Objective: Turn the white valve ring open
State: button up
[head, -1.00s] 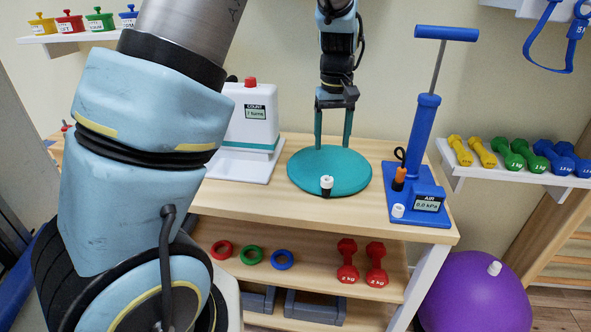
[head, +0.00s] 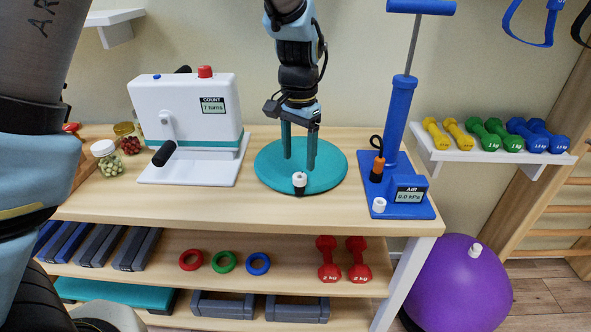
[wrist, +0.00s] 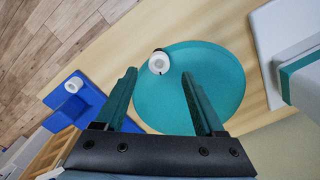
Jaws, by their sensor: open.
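A white valve ring (head: 299,180) sits on a short black stem at the front rim of the round teal cushion (head: 262,176) on the table. It also shows in the wrist view (wrist: 158,63), just beyond the fingertips and between their lines. My gripper (head: 299,160) is open and points down over the cushion, behind the ring in the head view. Its two dark teal fingers stand apart with nothing between them; in the wrist view they (wrist: 158,76) reach toward the ring. I cannot tell whether the fingertips touch the cushion.
A blue pump (head: 398,130) with a white cap (head: 379,205) stands close right of the cushion. A white crank counter (head: 187,105) reading 7 turns stands left. Jars (head: 108,162) are farther left. Dumbbells (head: 490,138) lie on the right wall shelf. A purple ball (head: 455,290) rests below.

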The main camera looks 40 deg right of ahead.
aim_at(299, 173)
jog(key=shift+f+p, duration=0.35)
jog(key=shift+f, duration=2.35)
jog(key=shift+c, duration=0.4)
grip_shut()
